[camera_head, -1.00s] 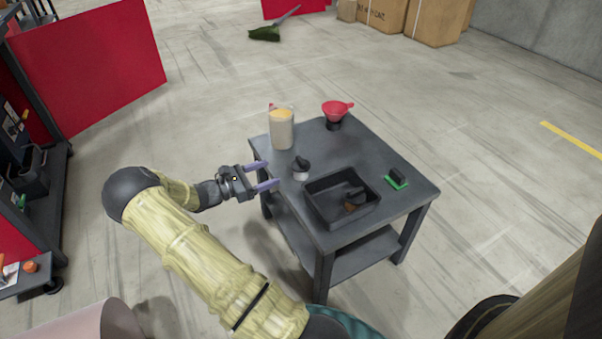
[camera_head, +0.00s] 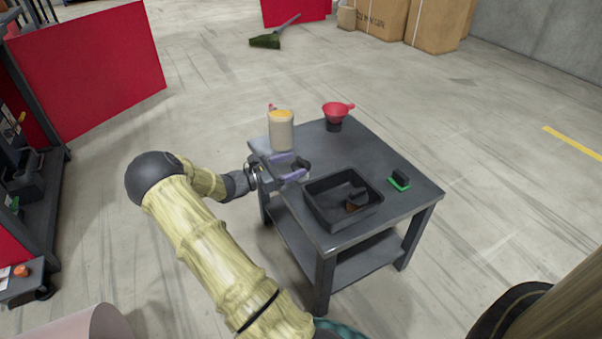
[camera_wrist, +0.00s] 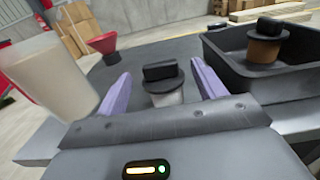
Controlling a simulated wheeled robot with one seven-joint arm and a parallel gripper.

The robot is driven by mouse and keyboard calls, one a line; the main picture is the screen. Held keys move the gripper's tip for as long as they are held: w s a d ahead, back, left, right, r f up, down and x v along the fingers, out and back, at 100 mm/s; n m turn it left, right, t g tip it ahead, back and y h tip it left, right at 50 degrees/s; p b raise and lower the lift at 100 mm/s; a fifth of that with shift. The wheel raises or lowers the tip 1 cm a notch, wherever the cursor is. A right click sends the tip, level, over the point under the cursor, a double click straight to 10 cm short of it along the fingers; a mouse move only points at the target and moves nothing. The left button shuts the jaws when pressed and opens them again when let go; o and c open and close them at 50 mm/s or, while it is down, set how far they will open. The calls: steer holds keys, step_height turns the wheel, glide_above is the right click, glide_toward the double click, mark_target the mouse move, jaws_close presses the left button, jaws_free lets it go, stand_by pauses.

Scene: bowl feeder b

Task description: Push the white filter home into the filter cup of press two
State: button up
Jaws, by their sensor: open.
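A small white piece with a black cap and block-shaped knob, which looks like the white filter (camera_wrist: 167,99), stands upright on the grey table (camera_head: 392,228). My gripper (camera_wrist: 161,72) is open, with its two purple fingers on either side of this piece. In the wrist view gaps show between the fingers and the piece, so it is not held. In the head view the black cap (camera_head: 301,163) shows at the fingers, partly covered. I cannot tell which thing is the filter cup of press two.
A pale jar (camera_head: 281,133) with a yellow-orange top stands behind my gripper. A red funnel (camera_head: 336,109) sits on a black base at the back. A black tray (camera_head: 320,206) holds a brown piece with a black cap (camera_wrist: 265,48). A green-edged black block (camera_head: 400,179) lies at right.

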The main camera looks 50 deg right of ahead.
mark_target(299, 163)
steer(key=x, duration=0.1)
steer(key=b+x, duration=0.2)
steer(key=shift+s+d+f, duration=0.1)
steer(key=shift+d+f, duration=0.05)
steer(key=shift+f, duration=0.1)
steer(key=shift+d+r, duration=0.15)
steer(key=shift+d, duration=0.05)
steer(key=c, duration=1.1)
step_height(299, 163, up, 10)
steer(key=p, duration=0.6)
